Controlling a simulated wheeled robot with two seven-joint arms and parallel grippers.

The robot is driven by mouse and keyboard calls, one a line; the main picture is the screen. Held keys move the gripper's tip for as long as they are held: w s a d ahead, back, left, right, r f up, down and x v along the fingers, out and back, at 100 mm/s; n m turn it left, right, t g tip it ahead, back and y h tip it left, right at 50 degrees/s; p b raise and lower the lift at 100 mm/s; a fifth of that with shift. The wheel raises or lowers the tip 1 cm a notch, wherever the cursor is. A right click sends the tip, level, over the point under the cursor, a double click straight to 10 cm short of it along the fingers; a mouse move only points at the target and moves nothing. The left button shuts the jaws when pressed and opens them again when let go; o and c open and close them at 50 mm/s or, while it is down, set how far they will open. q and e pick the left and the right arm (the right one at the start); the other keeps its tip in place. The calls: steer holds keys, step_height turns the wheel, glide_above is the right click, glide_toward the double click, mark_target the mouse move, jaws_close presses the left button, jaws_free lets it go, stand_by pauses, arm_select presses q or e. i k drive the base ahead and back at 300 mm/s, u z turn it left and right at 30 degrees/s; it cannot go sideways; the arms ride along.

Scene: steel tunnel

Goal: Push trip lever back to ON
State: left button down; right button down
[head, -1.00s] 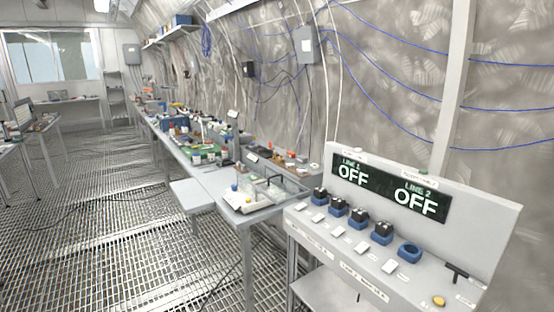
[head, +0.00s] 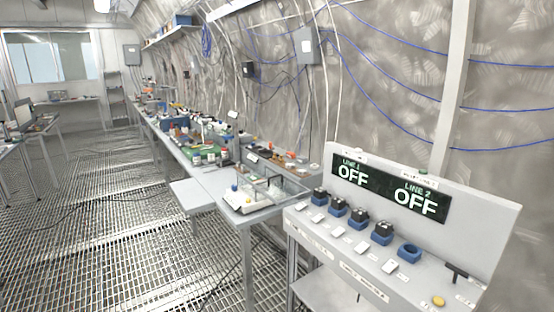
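A black T-shaped lever (head: 456,271) stands at the right end of the grey console (head: 489,233) at the lower right of the head view. A yellow button (head: 438,301) sits in front of it. The console's dark display (head: 391,188) reads LINE 1 OFF and LINE 2 OFF. Neither of my grippers shows in the head view.
Several black blocks sit in blue holders along the console, and the rightmost blue holder (head: 409,250) is empty. White labels lie in front. A long cluttered bench (head: 210,177) runs along the left of the wall.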

mark_target(456, 271)
steer(key=z, duration=1)
steer(key=i, duration=1.2)
steer(key=z, duration=0.25)
